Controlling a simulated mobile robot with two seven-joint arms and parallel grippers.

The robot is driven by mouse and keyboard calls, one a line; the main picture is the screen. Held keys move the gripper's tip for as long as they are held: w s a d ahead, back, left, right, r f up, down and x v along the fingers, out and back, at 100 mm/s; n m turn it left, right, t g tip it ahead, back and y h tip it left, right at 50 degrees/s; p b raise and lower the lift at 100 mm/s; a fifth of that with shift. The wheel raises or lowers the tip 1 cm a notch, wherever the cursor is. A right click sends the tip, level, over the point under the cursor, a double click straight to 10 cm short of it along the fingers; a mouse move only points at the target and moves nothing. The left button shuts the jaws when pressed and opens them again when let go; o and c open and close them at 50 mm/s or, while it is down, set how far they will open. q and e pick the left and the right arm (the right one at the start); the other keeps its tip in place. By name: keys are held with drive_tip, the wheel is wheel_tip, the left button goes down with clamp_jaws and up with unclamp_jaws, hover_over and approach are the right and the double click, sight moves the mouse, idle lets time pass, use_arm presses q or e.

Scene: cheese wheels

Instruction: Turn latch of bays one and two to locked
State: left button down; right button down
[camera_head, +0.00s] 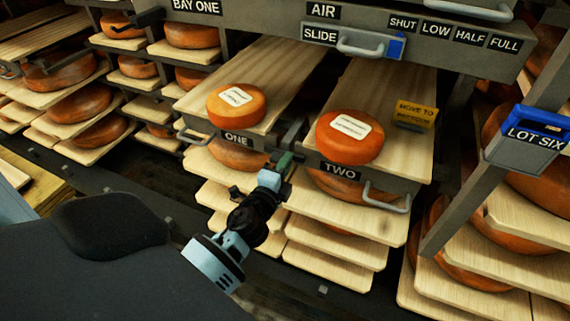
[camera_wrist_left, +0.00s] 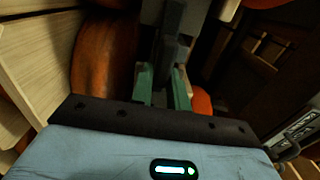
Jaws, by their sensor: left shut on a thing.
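My left gripper (camera_head: 284,163) reaches up to the gap between the boards labelled ONE (camera_head: 238,138) and TWO (camera_head: 341,171). It is shut on a dark grey latch (camera_head: 293,134) there. In the left wrist view the green fingers of my left gripper (camera_wrist_left: 163,88) stand on both sides of the grey latch (camera_wrist_left: 172,52). The fingers and the dim light hide much of the latch, so I cannot tell its exact angle. My right gripper is not in view.
Orange cheese wheels lie on board one (camera_head: 236,105) and board two (camera_head: 349,137). A yellow MOVE TO BOTTOM tag (camera_head: 415,114) stands on board two. The AIR slide handle (camera_head: 370,46) is above. A slanted post with a blue LOT SIX holder (camera_head: 530,140) is at right. More loaded shelves surround the bays.

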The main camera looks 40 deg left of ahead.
use_arm(q)
drive_tip(key=c, duration=1.4)
unclamp_jaws()
drive_tip(key=shift+o, duration=0.2)
drive_tip(key=v, duration=0.7)
drive_tip(key=shift+s+b, duration=0.3)
drive_tip(key=shift+s, duration=0.1)
drive_tip(key=shift+d, duration=0.1)
